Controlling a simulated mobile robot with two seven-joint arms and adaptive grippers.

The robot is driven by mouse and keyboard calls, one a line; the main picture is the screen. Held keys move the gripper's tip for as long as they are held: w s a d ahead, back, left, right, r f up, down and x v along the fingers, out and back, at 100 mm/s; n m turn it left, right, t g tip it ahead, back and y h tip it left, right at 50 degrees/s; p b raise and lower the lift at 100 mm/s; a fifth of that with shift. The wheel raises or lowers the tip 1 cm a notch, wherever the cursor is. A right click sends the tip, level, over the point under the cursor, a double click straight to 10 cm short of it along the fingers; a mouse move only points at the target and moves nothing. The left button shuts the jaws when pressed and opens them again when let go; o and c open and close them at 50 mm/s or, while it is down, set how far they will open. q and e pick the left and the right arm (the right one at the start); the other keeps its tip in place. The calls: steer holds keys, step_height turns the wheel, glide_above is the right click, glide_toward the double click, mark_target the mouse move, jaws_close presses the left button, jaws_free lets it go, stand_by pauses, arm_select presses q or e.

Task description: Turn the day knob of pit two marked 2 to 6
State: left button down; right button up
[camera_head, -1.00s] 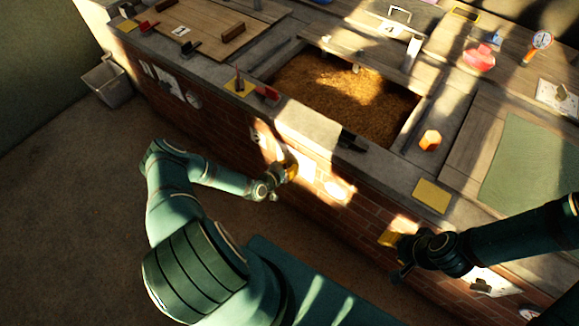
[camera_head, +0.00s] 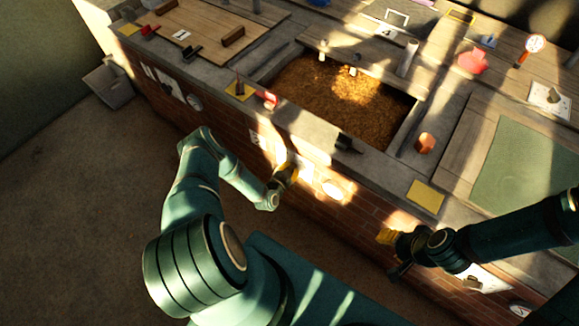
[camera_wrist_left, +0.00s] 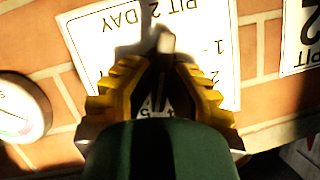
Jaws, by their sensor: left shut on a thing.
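The white card marked PIT 2 DAY (camera_wrist_left: 208,35) fills the upper middle of the left wrist view, upside down, with a 1 and a 2 readable at its right. It also shows on the brick front in the head view (camera_head: 305,172). My left gripper (camera_head: 289,174) is at this card, its yellow fingers (camera_wrist_left: 160,72) shut on the day knob (camera_wrist_left: 163,41). The knob is mostly hidden between the fingers, so its setting cannot be read. My right gripper (camera_head: 388,236) is in front of the brick wall at the right, clear of the card; its jaw opening is unclear.
A round white gauge (camera_wrist_left: 22,108) is beside the card. Above is the counter with the open grain pit (camera_head: 345,98), a dark-handled item (camera_head: 346,144) on its edge and a yellow pad (camera_head: 425,196). The floor at left is clear.

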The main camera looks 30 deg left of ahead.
mark_target(294, 149)
arm_select(q)
steer(key=shift+w+d+m+y, duration=0.1)
steer(key=shift+d+m+y, duration=0.1)
steer(key=shift+m+y, duration=0.65)
steer(key=shift+f+m+t+y, duration=0.1)
steer(key=shift+m+t+y, duration=0.25)
steer(key=shift+m, duration=0.6)
steer(key=shift+f+m+t+y, duration=0.1)
steer(key=shift+m+t+y, duration=0.25)
steer(key=shift+m, duration=0.55)
steer(key=c, duration=1)
jaws_free()
step_height(294, 149, up, 10)
steer(key=shift+f, duration=0.1)
